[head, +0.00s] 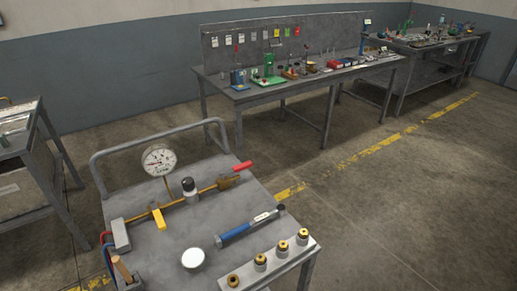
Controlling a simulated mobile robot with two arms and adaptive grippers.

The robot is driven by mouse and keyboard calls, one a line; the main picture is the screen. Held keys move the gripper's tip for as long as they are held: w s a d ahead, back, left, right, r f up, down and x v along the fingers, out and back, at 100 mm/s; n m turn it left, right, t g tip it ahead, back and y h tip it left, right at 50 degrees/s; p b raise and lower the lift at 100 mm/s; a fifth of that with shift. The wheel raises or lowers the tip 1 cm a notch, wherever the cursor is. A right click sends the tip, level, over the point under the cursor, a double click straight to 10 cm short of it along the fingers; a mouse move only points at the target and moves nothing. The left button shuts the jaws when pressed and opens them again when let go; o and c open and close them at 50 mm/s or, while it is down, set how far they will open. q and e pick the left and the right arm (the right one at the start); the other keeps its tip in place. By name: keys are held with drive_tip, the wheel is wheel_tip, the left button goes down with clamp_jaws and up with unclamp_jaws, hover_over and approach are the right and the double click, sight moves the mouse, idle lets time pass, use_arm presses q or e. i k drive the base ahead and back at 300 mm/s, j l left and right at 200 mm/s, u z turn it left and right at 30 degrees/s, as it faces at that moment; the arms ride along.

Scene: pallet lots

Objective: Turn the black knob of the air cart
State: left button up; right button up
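The air cart (215,223) stands close in front of me in the head view, with a grey top and a tubular rail at its back. A brass pipe (205,190) runs across the top. The black knob (188,183) sits upright on this pipe above a pale collar, near the middle. A round white gauge (159,160) stands behind it to the left. A yellow lever (158,219) is on the pipe to the left of the knob and a red lever (242,166) to the right. Neither of my grippers is in view.
A blue-handled tool (248,228), a round white item (193,259) and a grey block with several brass-coloured fittings (262,275) are on the cart's front half. A crowded workbench (300,82) stands behind. Another table (20,142) is at left. Floor at right is clear.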

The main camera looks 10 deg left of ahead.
sight(188, 183)
drive_tip(key=u, duration=0.95)
